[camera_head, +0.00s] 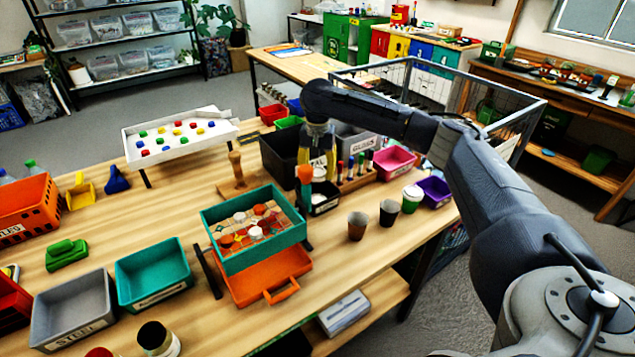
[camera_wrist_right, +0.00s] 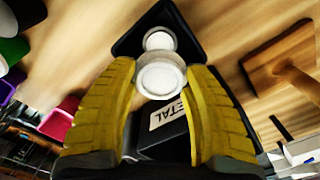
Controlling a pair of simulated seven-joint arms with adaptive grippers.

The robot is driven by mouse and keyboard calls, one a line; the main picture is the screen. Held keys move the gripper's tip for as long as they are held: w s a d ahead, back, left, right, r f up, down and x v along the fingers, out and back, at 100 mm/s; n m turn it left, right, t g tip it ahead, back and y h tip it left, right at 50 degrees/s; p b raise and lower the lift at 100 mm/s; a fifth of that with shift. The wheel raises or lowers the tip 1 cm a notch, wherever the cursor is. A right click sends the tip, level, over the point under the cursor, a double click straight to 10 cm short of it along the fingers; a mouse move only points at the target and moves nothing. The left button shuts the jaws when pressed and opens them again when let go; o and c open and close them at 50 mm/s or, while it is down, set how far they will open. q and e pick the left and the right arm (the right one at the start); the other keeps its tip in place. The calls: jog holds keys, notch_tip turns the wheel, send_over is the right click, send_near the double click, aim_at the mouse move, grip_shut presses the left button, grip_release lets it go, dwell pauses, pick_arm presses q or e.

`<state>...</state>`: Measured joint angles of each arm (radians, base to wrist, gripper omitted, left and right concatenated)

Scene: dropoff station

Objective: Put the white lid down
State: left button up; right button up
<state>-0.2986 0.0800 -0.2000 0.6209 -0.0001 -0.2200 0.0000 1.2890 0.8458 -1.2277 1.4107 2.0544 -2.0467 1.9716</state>
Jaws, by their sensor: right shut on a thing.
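My right gripper (camera_head: 318,172) points down over the back middle of the table. In the right wrist view its two yellow fingers (camera_wrist_right: 160,82) are closed on a round white lid (camera_wrist_right: 161,76). The lid is above a small black bin (camera_head: 324,203) with a label reading METAL, whose dark body also shows in the wrist view (camera_wrist_right: 150,18). A second round white thing (camera_wrist_right: 160,40) shows just beyond the held lid, over the dark bin. Whether the held lid touches anything below is unclear. My left gripper is not in view.
A teal tray (camera_head: 223,262) with orange and white round pieces stands in front, over an orange tray (camera_head: 247,293). A wooden stand (camera_head: 238,169) is left of the gripper. Cups (camera_head: 357,226) and a pink bin (camera_head: 393,162) stand to the right. The table's left middle has bare room.

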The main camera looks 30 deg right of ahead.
aim_at(318, 171)
jog(key=shift+f, duration=2.1)
jog(key=shift+f, duration=0.6)
jog(key=o, duration=0.7)
jog(key=shift+c, duration=0.2)
jog(key=shift+r, duration=0.1)
notch_tip(318, 171, up, 13)
